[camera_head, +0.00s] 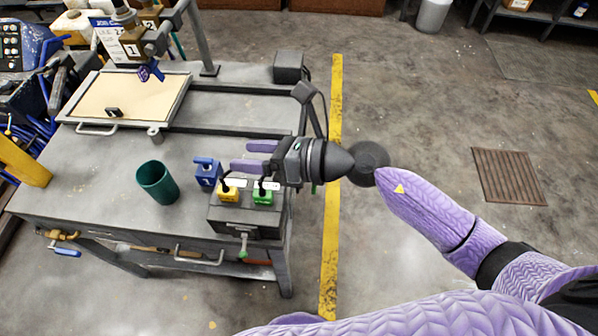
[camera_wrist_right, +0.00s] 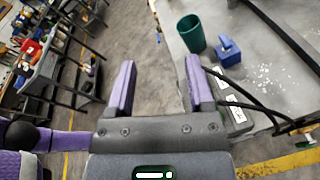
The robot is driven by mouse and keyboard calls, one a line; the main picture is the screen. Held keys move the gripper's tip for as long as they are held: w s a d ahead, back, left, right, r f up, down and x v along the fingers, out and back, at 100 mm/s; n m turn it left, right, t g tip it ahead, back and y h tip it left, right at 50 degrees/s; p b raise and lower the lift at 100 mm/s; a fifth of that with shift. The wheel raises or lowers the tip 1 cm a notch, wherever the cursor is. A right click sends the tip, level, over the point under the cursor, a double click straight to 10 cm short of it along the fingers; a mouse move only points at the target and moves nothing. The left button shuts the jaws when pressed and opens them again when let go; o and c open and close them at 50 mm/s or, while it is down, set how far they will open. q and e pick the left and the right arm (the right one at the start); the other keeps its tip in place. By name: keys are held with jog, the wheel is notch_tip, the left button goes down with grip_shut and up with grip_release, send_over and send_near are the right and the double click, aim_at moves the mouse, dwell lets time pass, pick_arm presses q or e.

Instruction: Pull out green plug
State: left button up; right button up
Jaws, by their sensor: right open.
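The green plug (camera_head: 263,197) sits upright on top of a dark box (camera_head: 245,228) at the table's front right corner, a black cable rising from it. A yellow plug (camera_head: 228,193) stands to its left. My right gripper (camera_head: 252,157) is open and empty, just behind and above the plugs, fingers pointing left. In the right wrist view its two purple fingers (camera_wrist_right: 160,68) stand wide apart with floor between them. There the box (camera_wrist_right: 238,117) with white labels and cables is partly behind the right finger; I cannot make out the green plug. My left gripper is not in view.
A blue block (camera_head: 208,174) stands left of the box, also in the wrist view (camera_wrist_right: 228,54). A green cup (camera_head: 157,183) is further left. A framed board (camera_head: 130,97) lies at the back left. A dark post and cables rise beside my right gripper.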

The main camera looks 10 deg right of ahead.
aim_at(269, 194)
jog(key=d+f+n+g+h, duration=0.4)
jog(key=d+f+n+h, duration=0.25)
jog(key=f, duration=0.25)
jog(key=shift+m+h, duration=0.25)
jog(key=shift+m, duration=0.1)
jog(key=b+x, duration=0.6)
jog(key=x, duration=0.2)
jog(key=shift+f+b, duration=0.3)
jog(key=shift+f, duration=0.1)
jog(key=shift+a+f, duration=0.25)
jog(key=shift+a, duration=0.1)
jog(key=shift+r, duration=0.1)
grip_shut()
